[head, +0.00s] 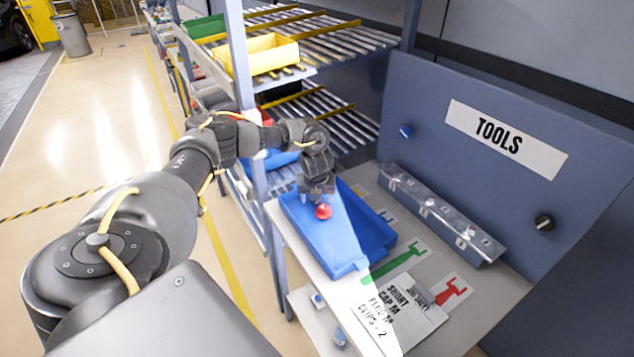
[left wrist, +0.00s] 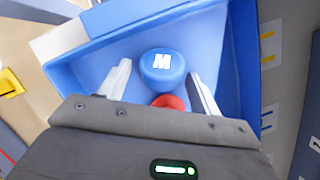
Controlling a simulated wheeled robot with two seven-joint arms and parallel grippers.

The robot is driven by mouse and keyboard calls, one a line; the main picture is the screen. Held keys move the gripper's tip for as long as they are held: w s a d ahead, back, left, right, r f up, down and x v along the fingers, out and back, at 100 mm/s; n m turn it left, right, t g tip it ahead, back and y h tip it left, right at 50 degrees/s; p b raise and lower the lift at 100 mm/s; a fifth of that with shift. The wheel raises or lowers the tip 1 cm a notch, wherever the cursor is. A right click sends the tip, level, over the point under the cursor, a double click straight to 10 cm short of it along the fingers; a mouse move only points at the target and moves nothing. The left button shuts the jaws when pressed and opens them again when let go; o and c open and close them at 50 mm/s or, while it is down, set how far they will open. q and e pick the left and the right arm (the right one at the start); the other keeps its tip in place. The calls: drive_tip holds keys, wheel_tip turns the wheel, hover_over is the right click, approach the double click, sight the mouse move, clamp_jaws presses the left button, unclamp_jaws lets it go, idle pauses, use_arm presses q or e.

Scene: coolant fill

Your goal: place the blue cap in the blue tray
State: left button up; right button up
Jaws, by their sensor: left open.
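The blue tray (head: 350,262) stands on the workbench. It also shows in the left wrist view (left wrist: 90,75). My left gripper (head: 318,190) is over the far part of the tray, pointing down. In the left wrist view its two fingers (left wrist: 160,85) are spread apart. The blue cap (left wrist: 162,70), with a white M on top, is inside the tray, between and slightly beyond the fingertips, with gaps on both sides. I cannot make out the blue cap in the head view. My right gripper is not in view.
A red cap (head: 323,211) lies in the tray; it is partly hidden in the left wrist view (left wrist: 168,102). Right of the tray are a green tool marking (head: 395,262), a printed sheet (head: 400,312) and a metal rail (head: 440,215). A rack post (head: 243,90) stands close to my left arm.

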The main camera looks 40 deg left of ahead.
use_arm(q)
drive_tip(key=shift+d+r, duration=0.15)
drive_tip(key=shift+r, duration=0.3)
drive_tip(key=b+v, duration=0.1)
drive_tip(key=v, duration=0.3)
drive_tip(key=shift+r, duration=0.15)
drive_tip(key=p+v, duration=0.1)
drive_tip(key=v, duration=0.6)
